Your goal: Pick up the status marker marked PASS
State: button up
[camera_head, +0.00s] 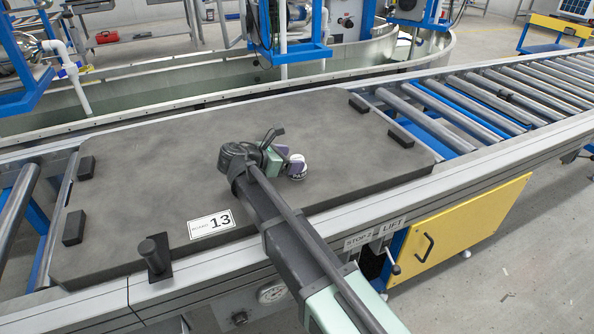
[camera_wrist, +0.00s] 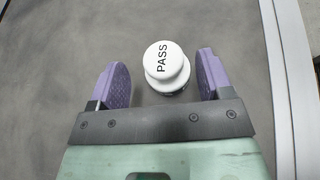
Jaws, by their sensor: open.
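My gripper (camera_wrist: 160,78) is open, with a gap on each side of the marker. In the head view the marker (camera_head: 298,167) shows as a small white piece beside the purple finger of my gripper (camera_head: 287,163), above the middle of the board (camera_head: 150,150). My arm hides part of the board there.
The board carries a label reading 13 (camera_head: 211,224) and black corner blocks (camera_head: 74,228). A dark upright knob (camera_head: 155,254) stands at its front edge. Conveyor rollers (camera_head: 480,105) run to the right. A water trough (camera_head: 200,80) lies behind. The board around the marker is clear.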

aim_at(298, 158)
jog(key=b+x, duration=0.1)
jog(key=x, duration=0.3)
jog(key=shift+d+f, duration=0.1)
jog(key=shift+d, duration=0.2)
jog(key=c, duration=1)
jog(key=shift+c, duration=0.2)
jog(key=shift+r, duration=0.25)
notch_tip(298, 158, up, 20)
jog(key=p, duration=2)
